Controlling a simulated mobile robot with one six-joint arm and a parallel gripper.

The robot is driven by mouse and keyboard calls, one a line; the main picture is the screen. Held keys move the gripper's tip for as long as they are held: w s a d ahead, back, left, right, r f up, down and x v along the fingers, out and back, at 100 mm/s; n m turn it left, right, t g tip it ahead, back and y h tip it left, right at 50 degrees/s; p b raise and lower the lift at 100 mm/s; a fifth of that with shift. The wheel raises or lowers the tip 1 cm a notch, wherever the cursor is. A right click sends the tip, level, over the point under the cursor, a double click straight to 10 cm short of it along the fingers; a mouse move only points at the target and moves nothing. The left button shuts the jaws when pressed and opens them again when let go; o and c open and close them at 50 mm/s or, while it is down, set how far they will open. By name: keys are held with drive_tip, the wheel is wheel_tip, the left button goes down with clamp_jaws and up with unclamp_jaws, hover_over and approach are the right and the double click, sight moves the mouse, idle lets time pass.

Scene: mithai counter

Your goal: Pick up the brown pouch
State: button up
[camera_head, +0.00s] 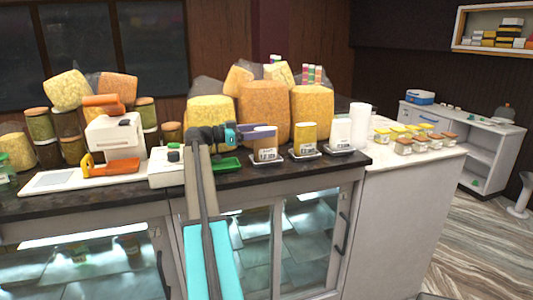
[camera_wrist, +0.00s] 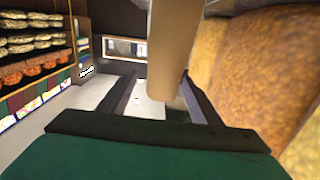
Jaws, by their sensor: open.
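In the wrist view the brown pouch (camera_wrist: 172,50) is a tall tan shape between the fingers, closer to the right one. My gripper (camera_head: 256,131) comes from the left at the height of the pouch's upper part. In the wrist view my gripper (camera_wrist: 160,82) is open, with one dark finger on each side of the pouch. I cannot tell whether the right finger touches it.
A yellow pouch (camera_head: 305,137) and a white pouch (camera_head: 341,133) stand to the right. Large bags of snacks (camera_head: 264,108) stand close behind. A green tray (camera_head: 227,164) and a white scale (camera_head: 168,172) lie to the left. The dark counter's front edge is near.

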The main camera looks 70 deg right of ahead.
drive_tip(key=shift+s+d+r, duration=0.1)
idle(0.3)
drive_tip(key=shift+p+x, duration=0.9)
drive_tip(key=shift+p, duration=0.05)
drive_tip(key=shift+p+x, duration=0.8)
drive_tip(key=shift+x, duration=0.75)
drive_tip(key=c, duration=1.4)
